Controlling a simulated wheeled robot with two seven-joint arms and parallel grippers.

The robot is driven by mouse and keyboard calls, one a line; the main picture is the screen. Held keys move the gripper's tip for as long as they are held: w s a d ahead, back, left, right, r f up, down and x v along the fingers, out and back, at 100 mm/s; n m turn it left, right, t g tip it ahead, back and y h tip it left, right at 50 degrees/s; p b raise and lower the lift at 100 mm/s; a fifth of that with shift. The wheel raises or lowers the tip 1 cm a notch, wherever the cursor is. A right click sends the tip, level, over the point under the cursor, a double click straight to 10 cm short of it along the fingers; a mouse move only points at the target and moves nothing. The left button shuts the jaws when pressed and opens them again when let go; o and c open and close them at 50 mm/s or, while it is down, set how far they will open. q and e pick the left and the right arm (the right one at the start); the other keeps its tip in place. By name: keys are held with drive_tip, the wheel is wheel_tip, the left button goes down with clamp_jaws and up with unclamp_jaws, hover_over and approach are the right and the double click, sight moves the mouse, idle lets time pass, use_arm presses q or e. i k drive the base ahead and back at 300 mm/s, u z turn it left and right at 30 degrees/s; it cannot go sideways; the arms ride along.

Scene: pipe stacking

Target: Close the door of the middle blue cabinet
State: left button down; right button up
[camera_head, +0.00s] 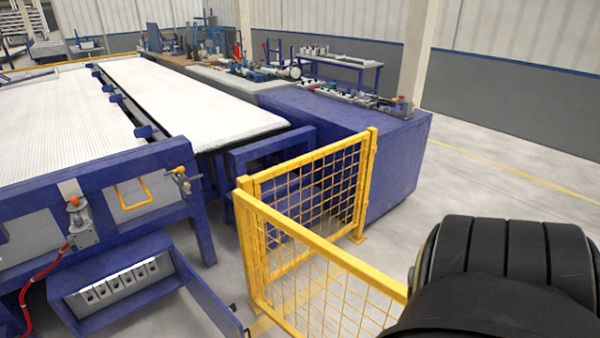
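A blue cabinet (78,307) is at the lower left, under the blue machine frame. Its front is open and shows a row of several grey blocks (120,283) inside. Its blue door (212,300) stands swung out to the right, away from the opening. The lower part of the cabinet and door is cut off by the picture's bottom edge. I cannot tell whether this is the middle cabinet, as no other cabinet door shows clearly. Neither of my grippers is in view; a black part of my arm fills the lower right corner.
A yellow mesh fence (310,265) stands just right of the open door. A white ribbed conveyor bed (55,115) and a blue workbench (370,145) with tools lie behind. A red hose (28,290) hangs left of the cabinet. Open floor (490,180) lies at the right.

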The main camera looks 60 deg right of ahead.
sight(230, 325)
drive_tip(key=z, duration=1.45)
drive_tip(key=i, duration=0.15)
